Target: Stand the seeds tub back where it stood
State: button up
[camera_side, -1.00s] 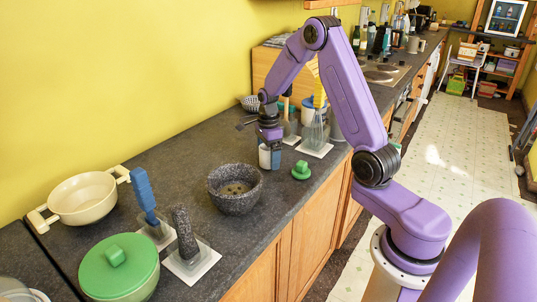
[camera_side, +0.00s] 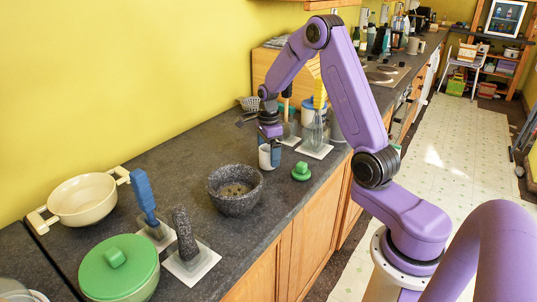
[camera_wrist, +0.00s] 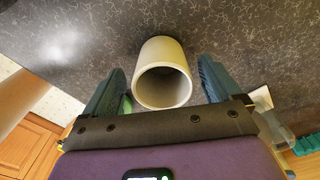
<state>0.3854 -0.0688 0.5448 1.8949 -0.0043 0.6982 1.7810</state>
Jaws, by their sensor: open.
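The seeds tub, a small white open-topped cup (camera_side: 265,157), stands upright on the dark counter behind the stone bowl. In the wrist view the tub (camera_wrist: 162,73) shows its round open rim; its inside looks grey and I see no contents. My gripper (camera_side: 270,146) is above the tub, pointing down. Its two blue-green fingers are open, one on each side of the tub, with a visible gap to it in the wrist view. A green knobbed lid (camera_side: 301,172) lies on the counter to the right of the tub.
The dark stone bowl (camera_side: 235,190) holds something brownish. Several tools stand on white bases: a blue brush (camera_side: 144,194), a stone pestle (camera_side: 185,235) and a whisk (camera_side: 315,130). A cream pot (camera_side: 82,198) and green-lidded pot (camera_side: 118,268) are at left.

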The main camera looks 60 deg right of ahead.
notch_tip(320, 180, up, 7)
jog(key=shift+f, duration=0.2)
dwell(1.5)
dwell(0.3)
notch_tip(320, 180, up, 18)
jog(key=shift+f, duration=0.25)
dwell(0.3)
jog(key=shift+a, duration=0.1)
jog(key=s+a+f+n, duration=0.3)
jog(key=s+a+n, duration=0.2)
jog(key=a+n, duration=0.45)
jog(key=s+a+f+n, duration=0.3)
jog(key=s+a+n, duration=0.2)
jog(key=a+n, duration=0.45)
jog(key=s+a+f+n, duration=0.1)
jog(key=s+f+n, duration=0.3)
jog(key=s+n, duration=0.4)
jog(key=s+a+f+n, duration=0.1)
jog(key=s+f+n, duration=0.3)
jog(key=s+n, duration=0.5)
jog(key=s, duration=0.4)
jog(key=shift+a+n, duration=0.3)
jog(key=shift+a, duration=0.05)
